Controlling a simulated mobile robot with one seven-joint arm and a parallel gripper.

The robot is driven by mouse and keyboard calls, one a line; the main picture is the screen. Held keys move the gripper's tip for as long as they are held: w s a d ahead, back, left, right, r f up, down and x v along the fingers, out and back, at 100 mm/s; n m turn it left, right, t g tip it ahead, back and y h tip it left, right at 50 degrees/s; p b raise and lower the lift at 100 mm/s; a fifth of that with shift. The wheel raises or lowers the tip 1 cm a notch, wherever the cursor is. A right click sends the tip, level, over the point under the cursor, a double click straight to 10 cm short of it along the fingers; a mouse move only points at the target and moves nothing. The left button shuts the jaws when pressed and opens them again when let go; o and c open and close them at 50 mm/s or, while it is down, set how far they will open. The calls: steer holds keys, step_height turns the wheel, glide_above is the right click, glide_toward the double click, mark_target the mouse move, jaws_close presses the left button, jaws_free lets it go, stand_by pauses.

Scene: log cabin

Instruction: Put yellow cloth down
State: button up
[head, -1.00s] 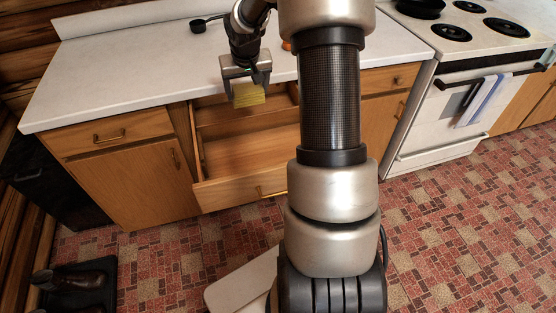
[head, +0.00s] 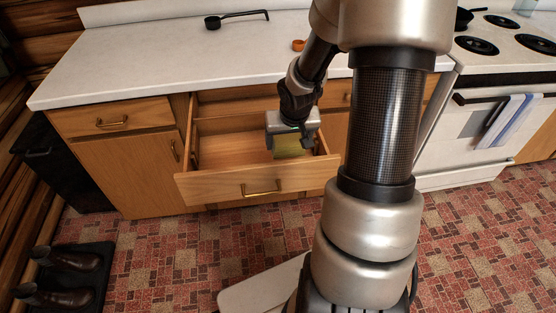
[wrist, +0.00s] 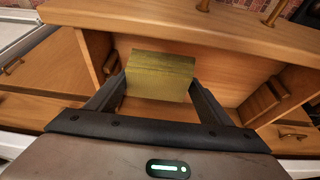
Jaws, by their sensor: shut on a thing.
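The yellow cloth (head: 291,146) is a small folded yellow-green block. It also shows in the wrist view (wrist: 160,76), held between the two fingers. My gripper (head: 290,142) is shut on the cloth and points down at the right part of an open drawer (head: 232,187). In the wrist view my gripper (wrist: 157,88) has the wooden drawer floor (wrist: 225,76) behind the cloth. I cannot tell whether the cloth touches the drawer floor.
The white counter (head: 150,60) holds a black ladle (head: 237,18) and a small orange item (head: 298,45). The stove (head: 470,110) with a striped towel (head: 508,122) stands right. The drawer's left part looks empty.

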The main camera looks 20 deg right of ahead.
mark_target(290, 146)
step_height(290, 146, down, 7)
steer(key=b, duration=0.2)
steer(key=shift+r+b, duration=0.2)
steer(key=shift+b, duration=0.1)
steer(key=shift+f, duration=0.1)
steer(key=shift+f, duration=0.2)
steer(key=o, duration=1.1)
steer(key=shift+r, duration=0.1)
steer(key=shift+c, duration=0.2)
steer(key=shift+r, duration=0.1)
steer(key=shift+r, duration=0.3)
steer(key=p+v, duration=0.6)
steer(key=v, duration=0.5)
steer(key=shift+s+r, duration=0.15)
steer(key=shift+r, duration=0.15)
